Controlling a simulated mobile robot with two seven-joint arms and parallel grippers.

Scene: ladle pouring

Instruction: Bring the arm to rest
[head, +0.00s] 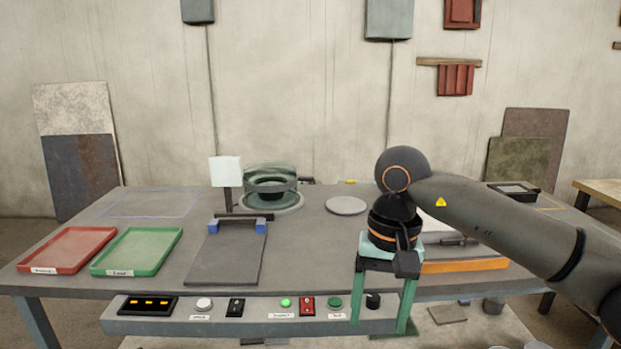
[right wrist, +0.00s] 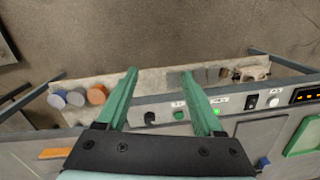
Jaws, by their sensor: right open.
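My right arm reaches in from the right side of the head view. Its gripper (head: 383,326) points down at the front edge of the workbench (head: 325,240), over the control panel's right end. The two green fingers stand apart with nothing between them. In the right wrist view, the open gripper (right wrist: 160,72) shows the floor and a low shelf beyond its fingertips. No ladle can be made out in either view. My left gripper is not in view.
A red tray (head: 66,250) and a green tray (head: 137,251) lie at the bench's left. A dark green round vessel (head: 272,182) stands at the back, beside a grey disc (head: 346,205). The control panel (head: 255,325) runs along the front. An orange-edged item (head: 465,265) lies right of my gripper.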

